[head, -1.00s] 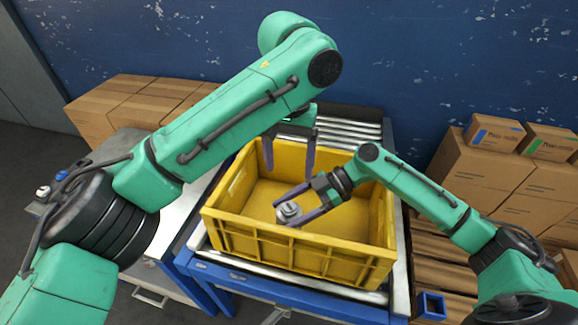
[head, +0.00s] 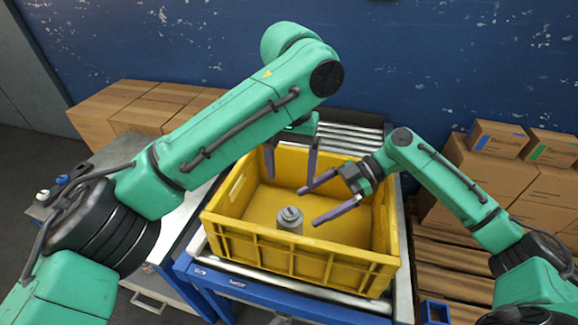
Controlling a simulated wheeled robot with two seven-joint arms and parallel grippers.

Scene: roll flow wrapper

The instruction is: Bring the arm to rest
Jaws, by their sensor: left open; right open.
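My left gripper (head: 291,163) hangs fingers down over the back left part of the yellow crate (head: 290,262), open and empty. My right gripper (head: 317,204) is open and empty over the crate's right half, its fingers pointing left. A grey metal cylindrical part (head: 290,221) stands upright on the crate floor, left of the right gripper's lower fingertip and apart from it. The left arm crosses the view from the lower left, and the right arm comes in from the lower right.
The crate sits on a blue-framed roller conveyor (head: 352,131). A worktable (head: 113,158) stands at left. Cardboard boxes (head: 490,177) are stacked on a pallet at right, with more boxes (head: 140,104) behind the table. A blue wall (head: 420,60) closes the back.

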